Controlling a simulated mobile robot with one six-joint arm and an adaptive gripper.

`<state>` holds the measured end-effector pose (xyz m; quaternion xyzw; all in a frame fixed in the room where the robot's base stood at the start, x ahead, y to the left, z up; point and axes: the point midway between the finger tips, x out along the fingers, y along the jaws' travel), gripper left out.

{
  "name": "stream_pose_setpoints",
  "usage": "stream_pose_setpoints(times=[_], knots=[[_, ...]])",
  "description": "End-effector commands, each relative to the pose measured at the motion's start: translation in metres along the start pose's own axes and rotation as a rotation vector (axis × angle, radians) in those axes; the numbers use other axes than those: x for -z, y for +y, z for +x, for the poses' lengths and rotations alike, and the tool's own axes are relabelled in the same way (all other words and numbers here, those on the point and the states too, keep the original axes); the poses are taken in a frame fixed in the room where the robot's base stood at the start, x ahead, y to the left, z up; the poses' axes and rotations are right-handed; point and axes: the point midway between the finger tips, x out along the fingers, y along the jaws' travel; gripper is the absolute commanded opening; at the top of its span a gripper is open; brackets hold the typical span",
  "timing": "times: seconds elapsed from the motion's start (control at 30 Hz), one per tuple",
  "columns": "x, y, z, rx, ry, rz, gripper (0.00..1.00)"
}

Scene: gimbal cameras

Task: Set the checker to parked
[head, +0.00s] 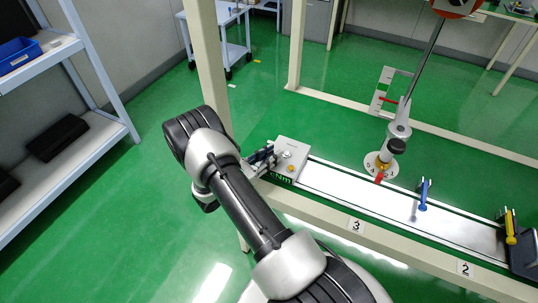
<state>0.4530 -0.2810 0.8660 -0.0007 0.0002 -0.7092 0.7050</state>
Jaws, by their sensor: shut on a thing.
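A long metal rail (345,192) runs along the bench frame, with a grey box (290,155) at its left end. The box has a light round knob, a yellow button and green lettering on its front. My gripper (264,163) is at the left side of this box, shut on a small part there; the part is mostly hidden by the fingers. A tilted rod fixture (397,130) stands over the rail, with a round numbered dial (372,160) and a red pointer (379,177) at its foot. I cannot tell which of these is the checker.
A blue lever (423,194) and a yellow lever (510,228) stand farther right on the rail. A white scale plate (385,90) is behind the rod. Cream posts (208,65) frame the bench. Shelves (100,75) stand at left; the green floor between is clear.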

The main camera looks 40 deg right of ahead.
Motion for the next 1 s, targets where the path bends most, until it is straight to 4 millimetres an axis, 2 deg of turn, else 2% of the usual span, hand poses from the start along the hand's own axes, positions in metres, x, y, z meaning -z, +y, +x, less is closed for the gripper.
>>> stream_pose_setpoints(times=[0.3,0.33,0.6,1.0], knots=[[0.0022,0.0036,-0.0026,-0.012,0.007,0.0,0.0],[0.0021,0.0038,-0.0026,-0.012,0.007,0.0,0.23],[0.0009,0.0034,-0.0016,-0.009,0.004,0.002,0.41],[0.0002,0.0033,-0.0062,-0.009,0.003,0.002,0.42]])
